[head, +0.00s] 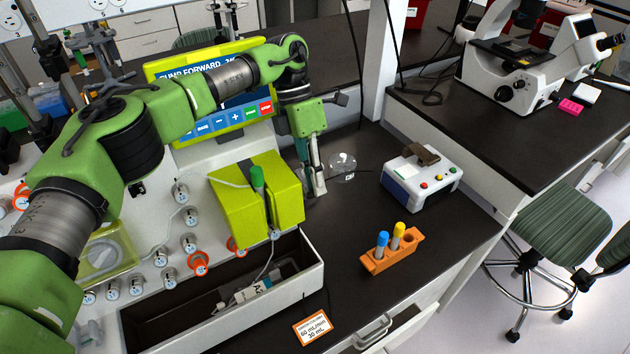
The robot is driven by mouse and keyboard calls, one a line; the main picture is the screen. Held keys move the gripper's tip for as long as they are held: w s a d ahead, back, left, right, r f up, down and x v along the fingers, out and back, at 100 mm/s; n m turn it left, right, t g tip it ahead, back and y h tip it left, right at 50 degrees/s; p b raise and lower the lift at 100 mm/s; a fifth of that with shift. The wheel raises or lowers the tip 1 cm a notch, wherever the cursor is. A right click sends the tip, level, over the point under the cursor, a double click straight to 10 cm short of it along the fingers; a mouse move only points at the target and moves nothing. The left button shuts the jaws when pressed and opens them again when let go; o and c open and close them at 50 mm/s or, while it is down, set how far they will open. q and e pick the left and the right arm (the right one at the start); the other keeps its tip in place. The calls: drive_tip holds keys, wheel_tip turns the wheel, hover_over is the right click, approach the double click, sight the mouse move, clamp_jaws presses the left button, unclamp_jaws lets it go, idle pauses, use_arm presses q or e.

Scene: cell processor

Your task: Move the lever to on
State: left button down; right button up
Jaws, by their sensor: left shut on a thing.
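The cell processor (160,252) is a white machine with a yellow-green block (240,205) and several round knobs on its front. Its screen (233,100) is partly hidden behind my left arm. My left gripper (316,182) points down at the right side of the machine, just right of the yellow-green block. It is shut on what seems to be the lever, which its fingers mostly hide. I cannot tell the lever's position. My right gripper is not in view.
An orange rack (378,264) with blue-capped and yellow-capped tubes stands on the black bench. A white and blue box with buttons (421,183) is behind it. A clear round item (342,166) lies near my gripper. An open tray (309,255) is in front.

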use_arm(q)
drive_tip(key=c, duration=2.1)
unclamp_jaws()
drive_tip(key=shift+r, duration=0.1)
drive_tip(key=v, duration=1.1)
drive_tip(key=shift+w+r, duration=0.25)
drive_tip(key=shift+r, duration=0.05)
drive_tip(key=shift+a, duration=0.15)
